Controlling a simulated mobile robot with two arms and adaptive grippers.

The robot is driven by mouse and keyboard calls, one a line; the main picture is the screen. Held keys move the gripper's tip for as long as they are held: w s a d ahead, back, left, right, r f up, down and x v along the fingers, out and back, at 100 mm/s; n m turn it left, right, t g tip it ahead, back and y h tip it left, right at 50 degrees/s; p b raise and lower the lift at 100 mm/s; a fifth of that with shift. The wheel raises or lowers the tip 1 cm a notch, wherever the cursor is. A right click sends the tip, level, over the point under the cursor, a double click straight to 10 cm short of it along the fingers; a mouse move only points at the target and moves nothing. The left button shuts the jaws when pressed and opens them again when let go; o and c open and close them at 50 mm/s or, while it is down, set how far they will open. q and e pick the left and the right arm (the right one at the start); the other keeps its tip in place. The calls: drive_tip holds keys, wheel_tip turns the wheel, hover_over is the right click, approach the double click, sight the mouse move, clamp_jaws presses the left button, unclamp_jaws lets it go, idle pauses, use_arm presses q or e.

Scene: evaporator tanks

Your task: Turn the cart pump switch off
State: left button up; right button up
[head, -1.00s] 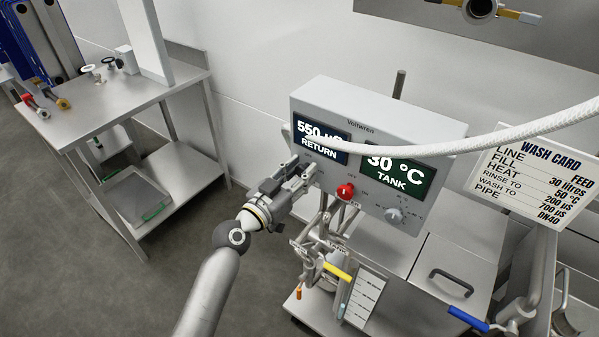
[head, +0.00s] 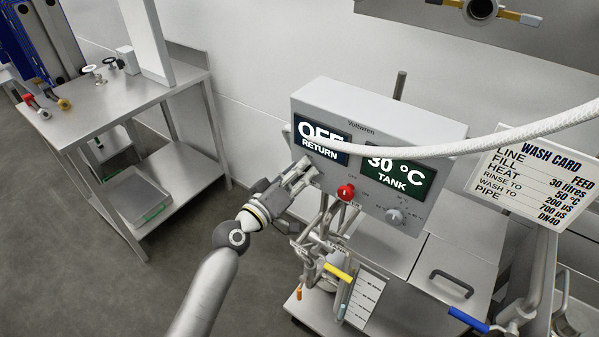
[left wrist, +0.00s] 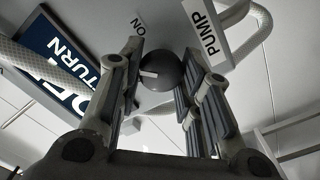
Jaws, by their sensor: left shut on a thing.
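The cart's control box (head: 380,112) has a left screen (head: 321,140) reading OFF / RETURN and a right screen (head: 398,172) reading 30 °C / TANK. My left gripper (head: 309,173) is at the box's lower left front. In the left wrist view, its fingers are shut on the dark round pump switch (left wrist: 160,72), beside the PUMP label (left wrist: 207,32). The switch's pale mark points left in that view; an ON label (left wrist: 136,27) is nearby. In the head view the gripper hides the switch. My right gripper is not in view.
A red knob (head: 346,192) and a grey knob (head: 394,216) sit to the right on the panel. A white hose (head: 480,143) crosses before the box. Pipes and a yellow-handled valve (head: 338,271) are below. A steel table (head: 110,110) stands left.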

use_arm(q)
drive_tip(key=shift+f+n+p, duration=0.15)
drive_tip(key=shift+n+p, duration=0.5)
drive_tip(key=shift+n, duration=3.65)
drive_tip(key=o, duration=1)
drive_tip(key=v, duration=1.2)
